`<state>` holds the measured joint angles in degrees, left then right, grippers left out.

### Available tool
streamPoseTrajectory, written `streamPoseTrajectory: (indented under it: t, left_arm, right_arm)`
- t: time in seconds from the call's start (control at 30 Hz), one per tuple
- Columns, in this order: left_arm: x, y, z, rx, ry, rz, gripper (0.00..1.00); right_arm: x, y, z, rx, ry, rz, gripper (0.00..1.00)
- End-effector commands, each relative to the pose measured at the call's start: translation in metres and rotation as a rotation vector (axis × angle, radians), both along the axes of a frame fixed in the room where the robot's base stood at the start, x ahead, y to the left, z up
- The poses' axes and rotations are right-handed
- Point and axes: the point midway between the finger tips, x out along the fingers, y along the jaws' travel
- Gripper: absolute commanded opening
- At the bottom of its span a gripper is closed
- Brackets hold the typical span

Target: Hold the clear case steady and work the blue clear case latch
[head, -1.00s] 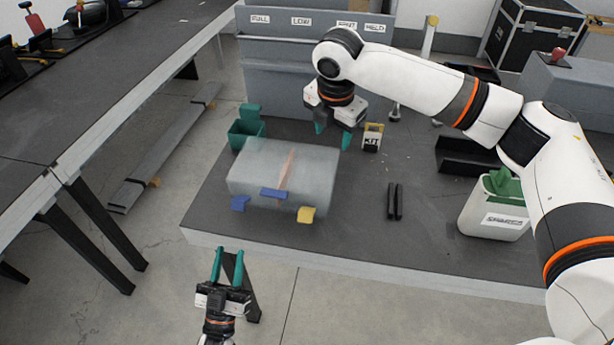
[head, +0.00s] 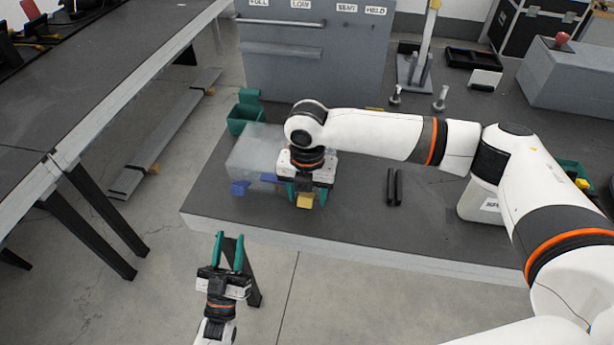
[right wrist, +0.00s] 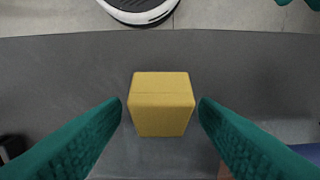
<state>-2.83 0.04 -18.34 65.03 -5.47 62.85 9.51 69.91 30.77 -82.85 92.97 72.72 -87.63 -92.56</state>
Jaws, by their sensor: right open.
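The clear case (head: 252,150) is a frosted translucent box on the dark bench top, partly hidden by my right gripper and arm. A blue latch (head: 240,187) sits at its front left corner, and a second blue piece (head: 268,178) shows at the middle of its front. My left gripper (head: 229,251) is open and empty, before the bench edge.
A green bin (head: 243,118) stands behind the case. Two black bars (head: 394,187) lie to the right of my right gripper. A pale container (head: 480,205) is partly hidden behind my right arm. A grey cabinet (head: 310,75) stands at the back.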

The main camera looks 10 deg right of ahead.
Motion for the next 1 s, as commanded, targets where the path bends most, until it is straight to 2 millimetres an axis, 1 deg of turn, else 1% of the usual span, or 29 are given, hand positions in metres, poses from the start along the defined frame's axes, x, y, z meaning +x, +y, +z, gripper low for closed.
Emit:
streamPoseTrajectory:
  t: [0.03, 0.1, 0.2, 0.33, 0.53, 0.57, 0.6, 0.87, 0.9, 1.0]
  left_arm:
    - [0.0, 0.0, 0.0, 0.0, 0.0, 0.0, 0.36]
    - [0.0, 0.0, 0.0, 0.0, 0.0, 0.0, 0.36]
    - [0.0, 0.0, 0.0, 0.0, 0.0, 0.0, 0.36]
    - [0.0, 0.0, 0.0, 0.0, 0.0, 0.0, 0.36]
    - [0.0, 0.0, 0.0, 0.0, 0.0, 0.0, 0.36]
    - [0.0, 0.0, 0.0, 0.0, 0.0, 0.0, 0.36]
    - [0.0, 0.0, 0.0, 0.0, 0.0, 0.0, 0.36]
    - [0.0, 0.0, 0.0, 0.0, 0.0, 0.0, 0.36]
    - [0.0, 0.0, 0.0, 0.0, 0.0, 0.0, 0.36]
    - [0.0, 0.0, 0.0, 0.0, 0.0, 0.0, 0.36]
  right_arm:
    - [0.0, 0.0, -0.007, 0.0, 0.001, -0.001, 0.55]
    - [0.0, 0.0, -0.015, -0.001, 0.0, -0.001, 0.55]
    - [0.0, 0.0, -0.021, 0.0, 0.0, -0.001, 0.55]
    - [0.0, 0.0, -0.025, 0.0, -0.001, -0.001, 0.55]
    - [0.0, 0.0, -0.025, 0.0, -0.001, -0.001, 0.55]
    - [0.0, 0.0, -0.025, 0.0, -0.001, -0.001, 0.53]
    - [0.0, 0.0, -0.025, 0.0, -0.001, -0.001, 0.46]
    - [0.0, 0.0, -0.025, 0.0, -0.001, -0.001, 0.04]
    - [0.0, 0.0, -0.025, 0.0, -0.001, -0.001, 0.0]
    - [0.0, 0.0, -0.025, 0.0, -0.001, -0.001, 0.0]
